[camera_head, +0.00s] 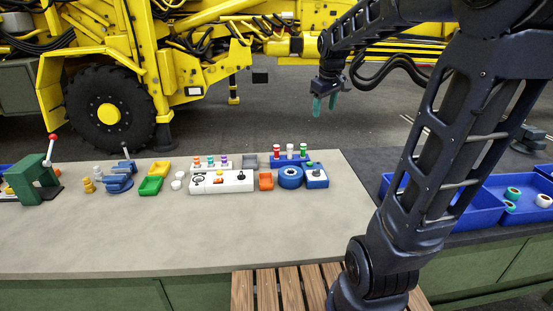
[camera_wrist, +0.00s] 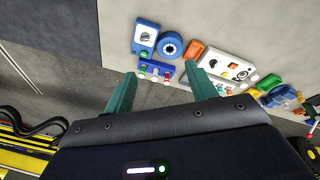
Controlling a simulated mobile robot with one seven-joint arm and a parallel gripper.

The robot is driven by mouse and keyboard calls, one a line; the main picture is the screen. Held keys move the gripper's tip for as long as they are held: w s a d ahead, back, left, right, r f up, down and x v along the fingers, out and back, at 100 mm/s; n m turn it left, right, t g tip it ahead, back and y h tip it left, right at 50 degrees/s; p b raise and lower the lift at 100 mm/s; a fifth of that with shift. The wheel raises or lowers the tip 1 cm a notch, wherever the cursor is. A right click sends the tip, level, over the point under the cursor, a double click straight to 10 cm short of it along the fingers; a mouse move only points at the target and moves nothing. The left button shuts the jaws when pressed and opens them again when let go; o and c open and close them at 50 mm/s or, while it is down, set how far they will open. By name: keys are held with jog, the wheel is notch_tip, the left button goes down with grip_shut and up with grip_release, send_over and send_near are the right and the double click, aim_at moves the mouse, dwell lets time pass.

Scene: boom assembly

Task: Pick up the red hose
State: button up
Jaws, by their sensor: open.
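A blue rack (camera_head: 289,161) near the back edge of the grey bench holds small upright red, white and green pieces. A red piece (camera_head: 276,151) stands at its left end; I take it as the red hose, but it is too small to be sure. In the wrist view the rack (camera_wrist: 155,66) lies beyond and between my fingertips, with small red and green ends showing. My gripper (camera_head: 325,104) is open and empty, with teal fingers. It hangs in the air above and behind the bench, apart from the rack. It also shows in the wrist view (camera_wrist: 161,73).
A white control box (camera_head: 221,182), a blue round spool (camera_head: 290,177), a blue switch box (camera_head: 316,178) and an orange tray (camera_head: 265,181) sit close around the rack. Another rack (camera_head: 210,163) holds coloured pieces. The bench front is clear. Blue bins (camera_head: 470,212) stand right; a yellow machine is behind.

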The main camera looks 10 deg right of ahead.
jog(key=w+a+f+n, duration=0.2)
jog(key=w, duration=0.4)
jog(key=w+a+f+n, duration=0.1)
jog(key=w+n, duration=0.1)
jog(key=w, duration=0.5)
jog(key=n+g, duration=0.3)
jog(key=n, duration=0.5)
send_over(276, 151)
jog(key=w, duration=0.2)
notch_tip(276, 151, down, 23)
jog(key=shift+d+r, duration=0.15)
jog(key=shift+r, duration=0.05)
notch_tip(276, 151, down, 6)
jog(key=shift+r, duration=0.1)
jog(key=shift+s+f, duration=0.2)
jog(key=shift+f, duration=2.45)
grip_shut()
jog(key=shift+r, duration=0.15)
